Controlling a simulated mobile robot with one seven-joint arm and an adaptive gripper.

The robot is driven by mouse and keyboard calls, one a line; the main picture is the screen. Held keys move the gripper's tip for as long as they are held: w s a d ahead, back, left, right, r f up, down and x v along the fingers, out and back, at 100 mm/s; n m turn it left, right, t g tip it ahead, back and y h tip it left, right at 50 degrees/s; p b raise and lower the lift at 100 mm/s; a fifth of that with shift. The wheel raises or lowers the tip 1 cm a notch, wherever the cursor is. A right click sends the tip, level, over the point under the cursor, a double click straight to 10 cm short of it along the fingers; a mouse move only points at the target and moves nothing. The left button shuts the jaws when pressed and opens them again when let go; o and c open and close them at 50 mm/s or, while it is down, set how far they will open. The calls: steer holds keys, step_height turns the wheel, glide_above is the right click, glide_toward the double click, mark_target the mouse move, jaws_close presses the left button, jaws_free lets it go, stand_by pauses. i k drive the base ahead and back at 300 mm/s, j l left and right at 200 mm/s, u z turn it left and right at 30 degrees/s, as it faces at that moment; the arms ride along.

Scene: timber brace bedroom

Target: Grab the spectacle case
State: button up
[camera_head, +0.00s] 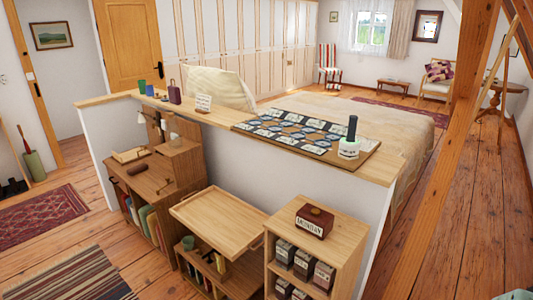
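A small dark brown elongated object (138,168) lies on the top of the low wooden desk unit (150,188) at the left. It looks like the spectacle case, but it is too small to be sure. A dark purple upright item (175,94) stands on the wooden ledge behind and could be a case or a small bag; I cannot tell. My gripper is not in view.
The half wall's wooden ledge (385,172) carries cups, a small sign (203,103), a board with dark cards and a dark-topped white bottle (348,145). A tray-topped unit (215,218) and a shelf with a brown box (314,221) stand in front. A timber post (440,150) rises at right.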

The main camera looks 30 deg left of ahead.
mark_target(141, 168)
steer(key=u, duration=2.1)
steer(key=i, duration=0.1)
steer(key=i+j+u, duration=0.1)
steer(key=i+u, duration=0.25)
steer(key=i, duration=3)
steer(key=i+j+z, duration=0.1)
steer(key=i, duration=0.45)
steer(key=i+j+z, duration=0.15)
steer(key=i, duration=0.4)
steer(key=i+z, duration=0.1)
steer(key=z, duration=0.35)
